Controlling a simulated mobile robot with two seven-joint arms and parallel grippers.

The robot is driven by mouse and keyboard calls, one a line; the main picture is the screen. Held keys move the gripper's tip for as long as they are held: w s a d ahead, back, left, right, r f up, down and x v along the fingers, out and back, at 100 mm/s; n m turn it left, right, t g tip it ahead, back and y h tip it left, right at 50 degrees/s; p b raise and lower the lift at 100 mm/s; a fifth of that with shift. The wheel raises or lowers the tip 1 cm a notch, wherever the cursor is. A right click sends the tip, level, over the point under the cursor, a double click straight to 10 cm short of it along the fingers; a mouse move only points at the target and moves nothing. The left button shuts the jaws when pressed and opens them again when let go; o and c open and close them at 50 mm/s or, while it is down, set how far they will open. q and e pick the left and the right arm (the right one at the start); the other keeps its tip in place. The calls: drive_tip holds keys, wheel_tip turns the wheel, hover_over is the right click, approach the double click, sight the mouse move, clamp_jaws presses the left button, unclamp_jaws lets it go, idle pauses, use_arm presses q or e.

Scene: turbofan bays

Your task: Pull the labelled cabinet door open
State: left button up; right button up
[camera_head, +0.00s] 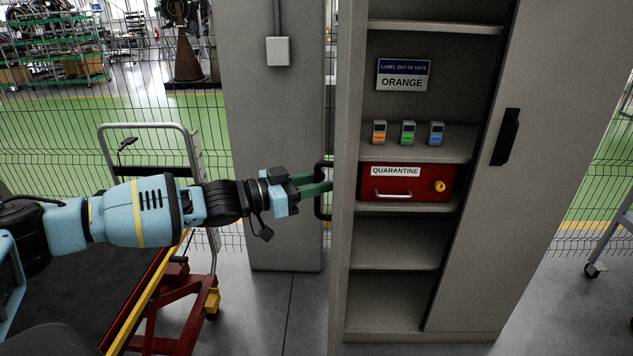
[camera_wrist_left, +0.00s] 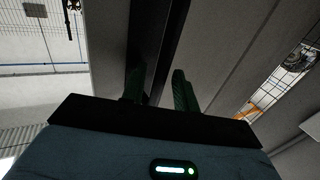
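The grey cabinet (camera_head: 398,334) stands centre right. Its left door (camera_head: 347,200) is swung out and seen nearly edge-on, with a black D-shaped handle (camera_head: 319,206) on its left face. A label (camera_head: 403,75) inside reads "LABEL OUT OF DATE" and "ORANGE". The right door (camera_head: 545,170) is closed and has a black handle (camera_head: 506,137). My left gripper (camera_head: 322,187) has its green fingers at the left door's handle. In the left wrist view the fingers (camera_wrist_left: 158,90) stand apart; I cannot tell whether they touch the handle. My right gripper is not in view.
Three small devices (camera_head: 407,133) stand on a shelf above a red QUARANTINE box (camera_head: 440,187). A grey pillar (camera_head: 272,120) stands left of the cabinet. A red and yellow cart (camera_head: 170,320) is beneath my left arm. Wire fencing runs behind. Floor in front of the pillar is clear.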

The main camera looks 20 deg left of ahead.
use_arm(q)
drive_tip(key=v, duration=0.7)
drive_tip(key=shift+a, duration=0.25)
drive_tip(key=shift+s, duration=0.15)
drive_tip(key=shift+r, duration=0.1)
